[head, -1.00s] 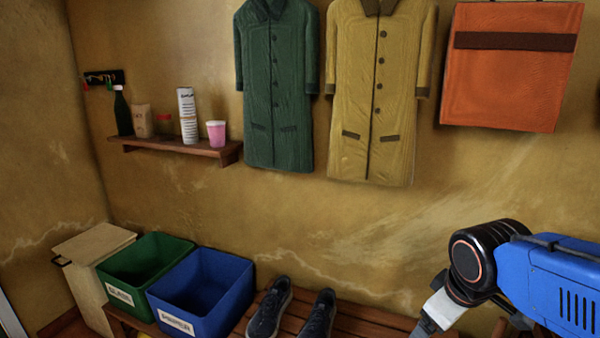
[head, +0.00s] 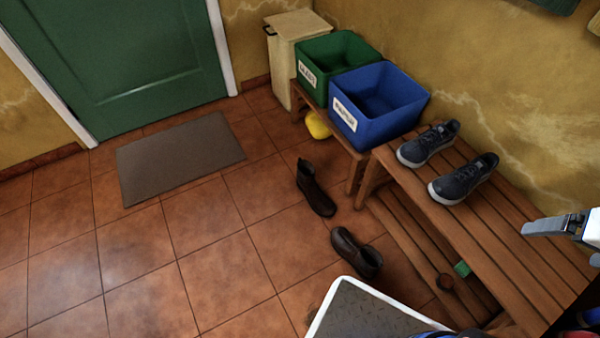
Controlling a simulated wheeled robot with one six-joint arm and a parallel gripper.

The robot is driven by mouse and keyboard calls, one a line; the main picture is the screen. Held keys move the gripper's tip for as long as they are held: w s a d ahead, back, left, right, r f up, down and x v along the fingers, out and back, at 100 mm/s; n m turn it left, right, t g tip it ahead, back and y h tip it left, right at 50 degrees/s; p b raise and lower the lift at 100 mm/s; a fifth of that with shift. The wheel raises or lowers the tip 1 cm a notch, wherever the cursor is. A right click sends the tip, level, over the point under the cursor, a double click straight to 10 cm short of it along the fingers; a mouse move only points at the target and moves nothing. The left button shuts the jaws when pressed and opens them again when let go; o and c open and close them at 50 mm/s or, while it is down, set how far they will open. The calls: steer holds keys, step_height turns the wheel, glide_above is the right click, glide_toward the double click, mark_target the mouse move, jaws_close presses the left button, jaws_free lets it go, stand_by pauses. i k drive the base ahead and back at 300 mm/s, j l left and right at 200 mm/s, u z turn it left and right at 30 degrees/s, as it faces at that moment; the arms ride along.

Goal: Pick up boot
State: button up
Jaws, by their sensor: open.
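One boot (head: 316,190) is farther back, in front of the low bench with the bins. The other boot (head: 357,253) is nearer, just beyond the edge of my base. My gripper (head: 545,226) shows at the right edge, over the wooden shoe bench (head: 500,232). It is open, with nothing seen in it, and is well to the right of both boots.
Dark sneakers (head: 464,179) sit on the bench. A blue bin (head: 375,128), a green bin (head: 312,68) and a pale wooden box (head: 300,25) line the wall. A yellow object (head: 318,125) lies below the bins. A grey mat (head: 180,160) lies by the green door. The left floor is clear.

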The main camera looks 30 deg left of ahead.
mark_target(321, 205)
steer(key=u, duration=1.2)
